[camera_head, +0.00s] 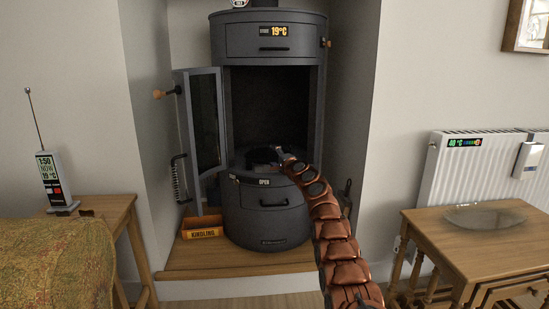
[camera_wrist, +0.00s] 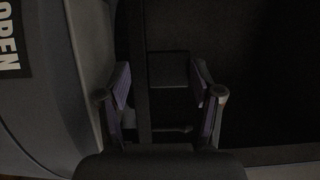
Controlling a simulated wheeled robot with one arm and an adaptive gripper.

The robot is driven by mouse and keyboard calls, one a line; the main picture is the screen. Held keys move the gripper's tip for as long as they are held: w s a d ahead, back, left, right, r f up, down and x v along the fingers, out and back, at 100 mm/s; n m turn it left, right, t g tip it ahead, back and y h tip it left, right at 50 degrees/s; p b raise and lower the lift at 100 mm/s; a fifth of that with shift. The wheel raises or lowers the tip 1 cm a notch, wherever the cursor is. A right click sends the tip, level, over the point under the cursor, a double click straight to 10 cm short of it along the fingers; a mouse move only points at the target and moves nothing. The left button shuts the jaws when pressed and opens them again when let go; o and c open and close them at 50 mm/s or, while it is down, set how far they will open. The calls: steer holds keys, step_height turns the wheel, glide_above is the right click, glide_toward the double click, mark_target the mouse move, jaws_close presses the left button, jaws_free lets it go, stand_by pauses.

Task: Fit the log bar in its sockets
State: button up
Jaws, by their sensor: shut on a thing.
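My gripper (camera_head: 264,156) reaches through the open front of the dark grey stove (camera_head: 268,220), just above its lower rim. In the wrist view my gripper (camera_wrist: 162,88) has its two purple-padded fingers closed around a dark piece (camera_wrist: 168,70), which I take to be the log bar. It is dark against dark, so its ends and its tilt cannot be made out. The sockets cannot be made out in either view.
The stove's glass door (camera_head: 204,125) stands open on the left. An orange kindling box (camera_head: 202,228) sits at the stove's lower left. A wooden table (camera_head: 470,228) with a glass dish (camera_head: 486,217) stands at right. The stove's inside (camera_head: 270,105) looks empty above my gripper.

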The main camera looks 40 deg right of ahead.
mark_target(273, 156)
steer(key=shift+f, duration=0.2)
steer(key=o, duration=1.3)
steer(key=shift+o, duration=1.1)
steer(key=shift+f, duration=0.1)
steer(key=shift+s+f, duration=0.1)
steer(key=shift+s, duration=0.65)
steer(key=shift+v, duration=1.15)
steer(key=shift+a+r+v, duration=0.1)
steer(key=shift+r+v, duration=0.05)
steer(key=shift+v, duration=0.9)
steer(key=shift+a+r+v, duration=0.1)
steer(key=shift+r+v, duration=0.1)
steer(key=shift+v, duration=0.85)
